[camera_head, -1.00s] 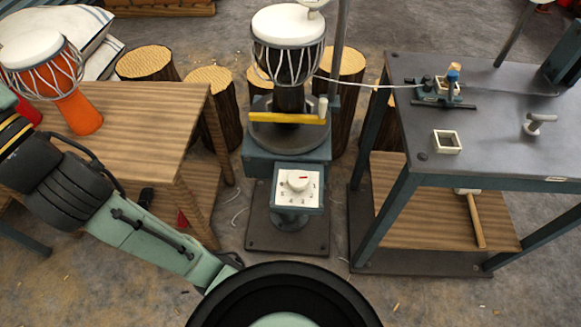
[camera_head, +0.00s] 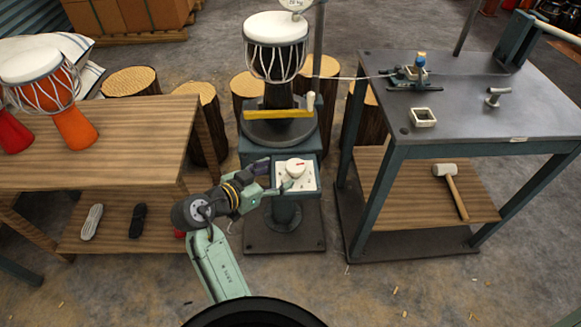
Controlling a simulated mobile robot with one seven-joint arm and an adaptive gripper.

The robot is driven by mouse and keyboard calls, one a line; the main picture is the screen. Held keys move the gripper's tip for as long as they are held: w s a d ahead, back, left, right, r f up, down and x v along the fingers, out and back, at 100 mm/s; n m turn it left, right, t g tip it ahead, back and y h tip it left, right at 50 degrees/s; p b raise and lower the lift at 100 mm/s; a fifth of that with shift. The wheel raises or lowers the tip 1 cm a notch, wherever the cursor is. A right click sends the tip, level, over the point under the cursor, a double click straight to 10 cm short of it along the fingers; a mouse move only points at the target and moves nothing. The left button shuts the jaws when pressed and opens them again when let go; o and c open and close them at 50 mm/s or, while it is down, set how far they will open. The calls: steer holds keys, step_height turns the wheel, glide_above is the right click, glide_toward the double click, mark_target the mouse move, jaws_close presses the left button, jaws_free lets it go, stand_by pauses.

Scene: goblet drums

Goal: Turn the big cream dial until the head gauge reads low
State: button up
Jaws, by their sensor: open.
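The big cream dial (camera_head: 295,167) sits on a white plate with dark marks (camera_head: 307,181), on the front of the blue-grey drum stand (camera_head: 250,160). My gripper (camera_head: 278,174) is at the left side of the dial, its fingers pointing right towards it. The gripper is open; I cannot tell whether a finger touches the dial. Part of the plate's left side is hidden by the gripper. The head gauge (camera_head: 295,4) is a round white face above the drum, cut off by the top edge, and its reading is not legible. The cream-headed goblet drum (camera_head: 275,43) stands upright on the stand.
A yellow bar with a cream handle (camera_head: 279,114) crosses the stand above the dial. A wooden table (camera_head: 130,150) with orange and red drums stands left. A dark metal table (camera_head: 470,120) stands right, a mallet (camera_head: 452,185) on its lower shelf. Log stumps stand behind.

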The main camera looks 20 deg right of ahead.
mark_target(294, 166)
steer(key=p+x, duration=0.1)
steer(key=x, duration=0.8)
steer(key=shift+w+d+f+p, duration=0.1)
steer(key=shift+p, duration=0.25)
steer(key=c, duration=1.1)
